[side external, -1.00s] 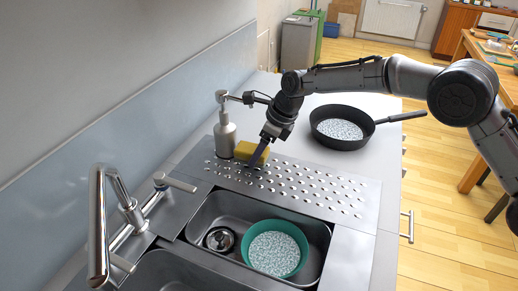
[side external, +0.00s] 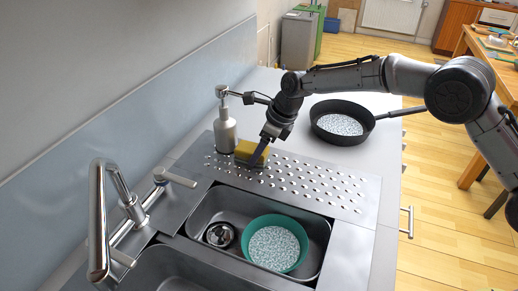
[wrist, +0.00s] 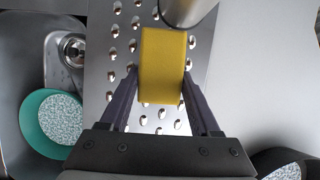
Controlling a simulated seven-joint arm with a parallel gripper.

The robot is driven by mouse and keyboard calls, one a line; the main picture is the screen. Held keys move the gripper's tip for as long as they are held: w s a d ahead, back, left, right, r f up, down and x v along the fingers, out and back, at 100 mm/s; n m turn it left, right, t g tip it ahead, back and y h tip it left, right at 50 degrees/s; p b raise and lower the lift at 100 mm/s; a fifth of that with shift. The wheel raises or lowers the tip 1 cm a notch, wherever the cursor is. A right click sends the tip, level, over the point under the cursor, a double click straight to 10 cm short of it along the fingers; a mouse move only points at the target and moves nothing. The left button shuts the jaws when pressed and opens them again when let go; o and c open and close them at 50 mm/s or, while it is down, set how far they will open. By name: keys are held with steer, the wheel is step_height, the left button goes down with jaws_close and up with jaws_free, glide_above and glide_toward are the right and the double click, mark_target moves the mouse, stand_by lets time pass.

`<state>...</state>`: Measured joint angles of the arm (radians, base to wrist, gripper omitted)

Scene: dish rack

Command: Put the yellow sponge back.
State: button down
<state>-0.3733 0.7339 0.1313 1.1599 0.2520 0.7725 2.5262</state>
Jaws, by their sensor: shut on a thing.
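The yellow sponge (side external: 250,151) is at the left end of the perforated metal drainboard, right beside the soap dispenser. In the wrist view the sponge (wrist: 162,66) lies between my two fingers, its far end close to the dispenser's base. My gripper (side external: 262,158) is shut on the sponge; in the wrist view my gripper (wrist: 158,92) has a finger along each side of it. The sponge is low at the drainboard; I cannot tell whether it touches the surface. My fingers hide part of it in the side view.
The soap dispenser (side external: 225,131) stands just left of the sponge. The drainboard (side external: 350,190) is clear to the right. A teal bowl (side external: 302,240) sits in the sink (side external: 212,208) in front. A black pan (side external: 318,128) stands behind right. The faucet (side external: 98,220) is at front left.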

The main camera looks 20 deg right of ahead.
steer(key=shift+f, duration=0.1)
steer(key=shift+c, duration=0.2)
jaws_free()
steer(key=v, duration=1.4)
jaws_close()
stand_by(0.6)
stand_by(0.7)
